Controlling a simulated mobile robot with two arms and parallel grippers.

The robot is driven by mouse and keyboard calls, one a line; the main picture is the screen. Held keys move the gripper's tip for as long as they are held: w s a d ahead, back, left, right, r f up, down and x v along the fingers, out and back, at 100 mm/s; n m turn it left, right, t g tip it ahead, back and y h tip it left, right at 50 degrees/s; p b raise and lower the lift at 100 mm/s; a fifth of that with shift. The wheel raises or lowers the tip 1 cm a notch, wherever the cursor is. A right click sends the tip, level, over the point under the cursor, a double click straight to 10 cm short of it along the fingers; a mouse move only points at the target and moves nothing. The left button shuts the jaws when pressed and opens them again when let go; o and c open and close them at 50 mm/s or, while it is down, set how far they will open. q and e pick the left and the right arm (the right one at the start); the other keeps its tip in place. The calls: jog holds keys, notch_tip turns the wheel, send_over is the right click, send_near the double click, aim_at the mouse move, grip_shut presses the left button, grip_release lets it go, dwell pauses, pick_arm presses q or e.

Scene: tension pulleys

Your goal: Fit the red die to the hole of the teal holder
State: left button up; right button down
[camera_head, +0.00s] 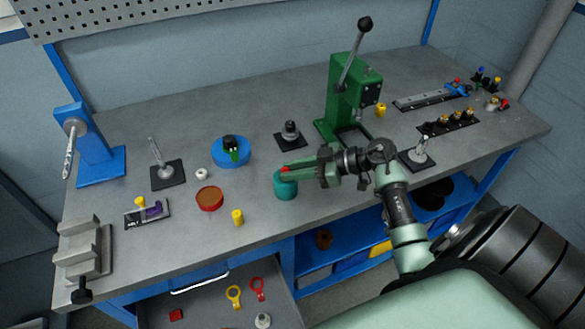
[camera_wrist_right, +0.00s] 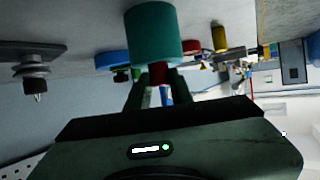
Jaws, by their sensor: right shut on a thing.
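The teal holder (camera_head: 286,188) is a short cylinder standing upright on the workbench, left of the green press. My right gripper (camera_head: 291,171) is at its top and is shut on the red die (camera_head: 284,169). In the right wrist view, which looks upside down, the red die (camera_wrist_right: 158,73) shows between the fingertips (camera_wrist_right: 158,90), right against the top of the teal holder (camera_wrist_right: 153,35). How far the die sits in the hole is hidden. My left gripper is not in view.
A green lever press (camera_head: 350,95) stands behind my right gripper. A black base with a post (camera_head: 290,136), a blue round holder (camera_head: 231,152), a red round dish (camera_head: 209,198) and a yellow cylinder (camera_head: 238,217) are nearby. An open drawer (camera_head: 205,290) is below the front edge.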

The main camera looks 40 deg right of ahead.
jog(key=shift+s+a+f, duration=0.1)
jog(key=shift+s+f, duration=0.1)
jog(key=shift+f, duration=0.3)
dwell(0.5)
jog(key=c, duration=1.2)
grip_release()
jog(key=shift+o, duration=0.2)
jog(key=shift+r, duration=0.1)
jog(key=shift+s+d, duration=0.15)
jog(key=shift+d, duration=0.15)
jog(key=b+v, duration=0.1)
jog(key=v, duration=0.6)
jog(key=shift+r+b, duration=0.25)
jog(key=shift+b, duration=0.1)
jog(key=shift+s, duration=0.1)
